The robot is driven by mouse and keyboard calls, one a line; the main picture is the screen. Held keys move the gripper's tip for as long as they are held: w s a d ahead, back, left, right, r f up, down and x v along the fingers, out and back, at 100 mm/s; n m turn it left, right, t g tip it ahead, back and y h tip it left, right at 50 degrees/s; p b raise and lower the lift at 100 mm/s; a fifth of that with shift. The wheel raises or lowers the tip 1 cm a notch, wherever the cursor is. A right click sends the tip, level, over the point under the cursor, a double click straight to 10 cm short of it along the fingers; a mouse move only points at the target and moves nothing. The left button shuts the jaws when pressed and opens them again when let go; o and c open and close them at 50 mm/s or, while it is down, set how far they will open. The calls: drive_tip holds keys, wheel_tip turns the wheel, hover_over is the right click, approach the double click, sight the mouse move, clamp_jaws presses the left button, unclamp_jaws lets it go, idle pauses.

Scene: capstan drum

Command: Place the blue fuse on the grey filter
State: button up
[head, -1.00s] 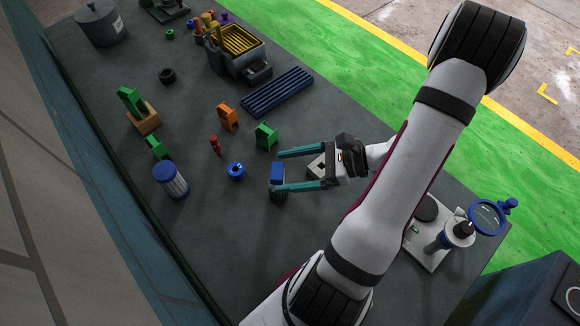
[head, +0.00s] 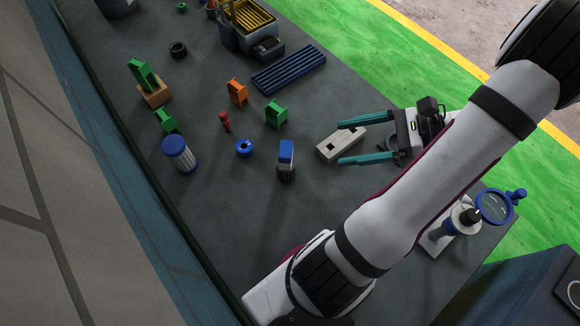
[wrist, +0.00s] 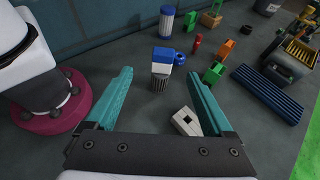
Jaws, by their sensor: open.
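The blue fuse (head: 286,151), a block with a blue upper part and a white part below, rests on top of the grey filter (head: 286,175), a dark ribbed upright cylinder. In the wrist view the fuse (wrist: 162,60) covers the top of the filter (wrist: 160,83), and both stand ahead between the lines of my fingers. My gripper (head: 340,143) is open and empty, to the right of the fuse and apart from it. Its teal fingers point toward the stack in the wrist view (wrist: 160,76).
A pale block with a square hole (head: 341,144) lies by the fingers. A blue ring (head: 244,148), a blue-capped white filter (head: 179,154), a red part (head: 225,122), a green part (head: 276,114) and an orange part (head: 237,92) stand to the left. Bare table lies in front of the stack.

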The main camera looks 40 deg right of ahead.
drive_tip(key=w+a+r+n+g, duration=0.35)
drive_tip(key=a+n+g, duration=0.25)
drive_tip(key=a, duration=0.3)
drive_tip(key=s+a+r+n+g+h, duration=0.1)
drive_tip(key=s+a+n+h, duration=0.1)
drive_tip(key=a+n+h, duration=0.2)
drive_tip(key=s+a+r+n+g+h, duration=0.1)
drive_tip(key=s+a+n+g+h, duration=0.1)
drive_tip(key=a+n, duration=0.8)
drive_tip(key=shift+s+a+r+n+h, duration=0.2)
drive_tip(key=shift+s+a+n+h, duration=0.25)
drive_tip(key=shift+s+h, duration=0.4)
